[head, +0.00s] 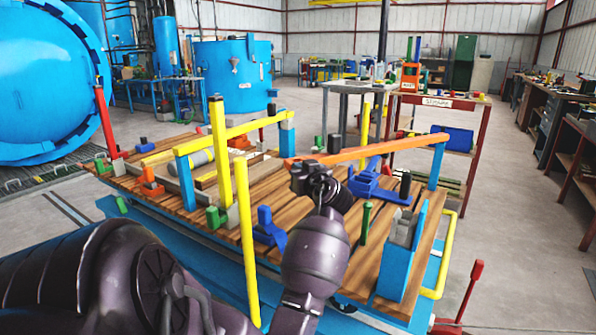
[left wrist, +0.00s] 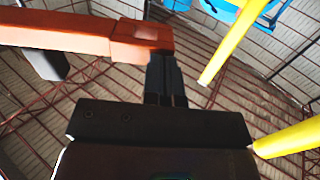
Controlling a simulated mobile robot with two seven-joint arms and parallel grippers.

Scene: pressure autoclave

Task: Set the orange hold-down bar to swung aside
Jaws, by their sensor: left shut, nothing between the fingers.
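The orange hold-down bar (head: 375,148) runs level above the wooden deck of the blue cart. Its right end is on a blue post (head: 437,166); its left end reaches my left gripper (head: 298,167). In the left wrist view the bar (left wrist: 65,33) comes in from the left, and its thicker end block (left wrist: 141,40) is right beside the fingertips (left wrist: 165,60). The fingers are shut together with nothing between them. They look close to or against the bar's end; I cannot tell if they touch. My right gripper is not in view.
Yellow posts (head: 242,225) and a yellow bar (head: 215,139) stand left of my forearm. Blue clamps (head: 376,184) and a blue box (head: 401,255) sit on the deck (head: 337,283). The large blue autoclave (head: 40,80) is at the left. Open floor lies right of the cart.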

